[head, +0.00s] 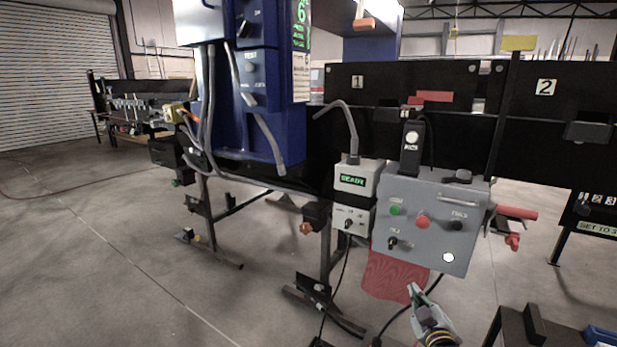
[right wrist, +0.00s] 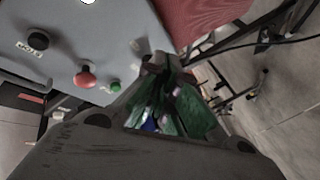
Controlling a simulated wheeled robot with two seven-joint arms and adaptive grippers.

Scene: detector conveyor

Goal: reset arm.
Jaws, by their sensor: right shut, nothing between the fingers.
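My right gripper (head: 412,290) is in the lower middle of the head view, below the grey control box (head: 465,215) and in front of a red cloth-like sheet (head: 385,275). Its fingers are shut with nothing between them. In the right wrist view, the gripper's fingertips (right wrist: 155,65) meet near the middle, with the control box and a red button (right wrist: 85,78) beyond them to the left. The red sheet shows at the top right there. My left gripper is not in view.
A white unit reading READY (head: 352,180) hangs left of the control box. A tall blue machine (head: 270,130) stands further left. Black conveyor panels (head: 345,82) run behind. Black legs (head: 215,220) and cables reach the floor. Open grey floor (head: 100,260) lies at left.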

